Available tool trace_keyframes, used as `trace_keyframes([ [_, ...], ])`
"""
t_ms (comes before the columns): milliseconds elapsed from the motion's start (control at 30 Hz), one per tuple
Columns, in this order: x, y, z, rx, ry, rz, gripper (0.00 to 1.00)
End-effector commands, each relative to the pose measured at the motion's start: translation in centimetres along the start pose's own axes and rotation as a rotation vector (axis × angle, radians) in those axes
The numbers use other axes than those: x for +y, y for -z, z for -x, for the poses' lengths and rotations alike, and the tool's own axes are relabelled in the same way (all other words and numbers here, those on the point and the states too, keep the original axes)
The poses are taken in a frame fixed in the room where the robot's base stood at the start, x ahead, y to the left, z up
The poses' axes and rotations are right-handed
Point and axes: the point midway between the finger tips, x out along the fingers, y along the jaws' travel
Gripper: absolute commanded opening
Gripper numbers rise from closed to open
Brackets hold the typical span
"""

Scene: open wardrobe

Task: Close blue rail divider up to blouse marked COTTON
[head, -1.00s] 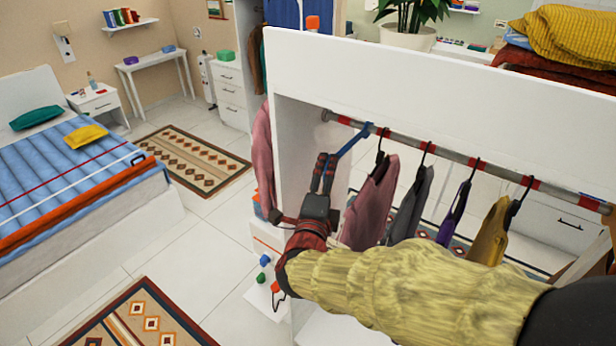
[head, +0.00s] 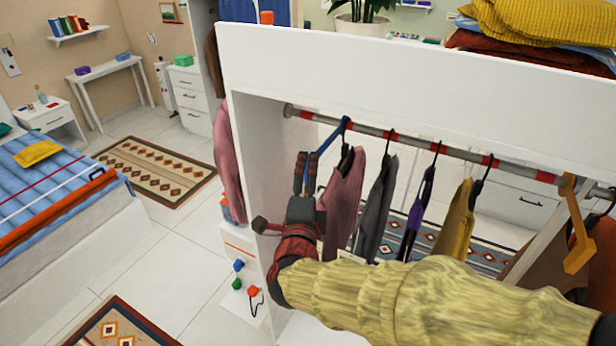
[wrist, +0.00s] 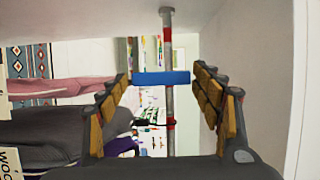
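The blue rail divider (head: 330,140) hangs on the rail at the left, right beside the pink blouse's (head: 343,195) hanger hook. My gripper (head: 305,172) is at its lower end. In the wrist view the blue divider (wrist: 162,78) spans the space between my two fingertips, which meet its edges. Right of the pink blouse hang a grey garment (head: 377,205), a purple one (head: 413,222) and a yellow one (head: 456,220). A cut-off tag starting "WOO" (wrist: 9,165) shows in the wrist view. No tag reading COTTON is legible.
The grey rail (head: 455,153) with red bands runs under the white wardrobe top (head: 400,80). An orange divider (head: 573,225) hangs at the right. The wardrobe's side wall (head: 262,150) is close left of my gripper. A rug (head: 155,168) and bed lie farther left.

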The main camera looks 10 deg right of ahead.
Motion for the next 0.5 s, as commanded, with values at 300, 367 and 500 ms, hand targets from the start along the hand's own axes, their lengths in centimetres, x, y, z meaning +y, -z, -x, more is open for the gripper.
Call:
trace_keyframes([
  [300, -0.11, -0.02, -0.01, 0.0, 0.002, -0.001, 0.75],
  [367, -0.12, -0.02, -0.01, 0.0, 0.002, -0.001, 0.75],
  [500, -0.15, -0.12, 0.48, -0.002, 0.003, -0.001, 0.75],
])
